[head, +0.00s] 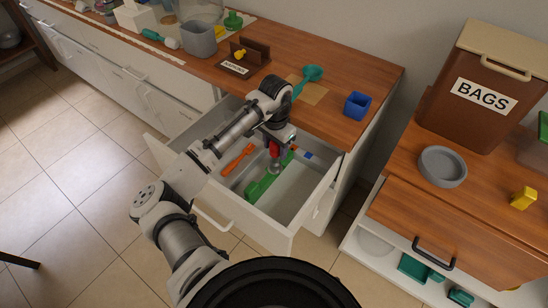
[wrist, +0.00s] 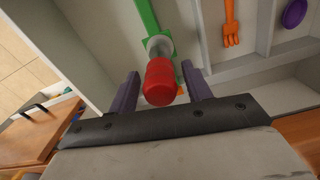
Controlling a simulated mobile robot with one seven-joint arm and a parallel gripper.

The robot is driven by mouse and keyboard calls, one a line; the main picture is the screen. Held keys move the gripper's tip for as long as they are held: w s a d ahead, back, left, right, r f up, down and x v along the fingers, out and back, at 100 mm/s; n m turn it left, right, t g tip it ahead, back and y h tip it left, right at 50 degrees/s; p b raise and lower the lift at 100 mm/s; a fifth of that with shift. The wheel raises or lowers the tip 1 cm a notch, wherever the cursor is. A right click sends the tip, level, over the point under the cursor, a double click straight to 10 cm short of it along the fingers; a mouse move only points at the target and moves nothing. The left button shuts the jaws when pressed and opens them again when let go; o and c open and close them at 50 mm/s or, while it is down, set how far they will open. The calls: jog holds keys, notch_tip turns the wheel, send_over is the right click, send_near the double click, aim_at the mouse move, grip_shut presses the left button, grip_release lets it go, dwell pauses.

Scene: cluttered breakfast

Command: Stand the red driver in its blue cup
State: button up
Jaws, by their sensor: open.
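The red driver (head: 275,149) is in the open drawer, below my gripper. In the wrist view its red handle (wrist: 160,85) points up toward the camera, between my two purple fingers. My gripper (wrist: 161,70) is open, with a finger on either side of the handle; I cannot tell whether either touches it. A grey part shows beyond the handle, over a green thing (wrist: 143,18). The driver's lower end is hidden. The blue cup (head: 357,105) stands on the wooden counter, right of the drawer, and looks empty.
The open drawer (head: 235,211) has raised walls and dividers. It also holds an orange utensil (head: 238,159) and a green thing (head: 262,186). A teal spoon (head: 311,73) and a labelled brown holder (head: 245,60) are on the counter.

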grip_shut()
jog(key=shift+r+p, duration=2.25)
jog(key=shift+r, duration=0.3)
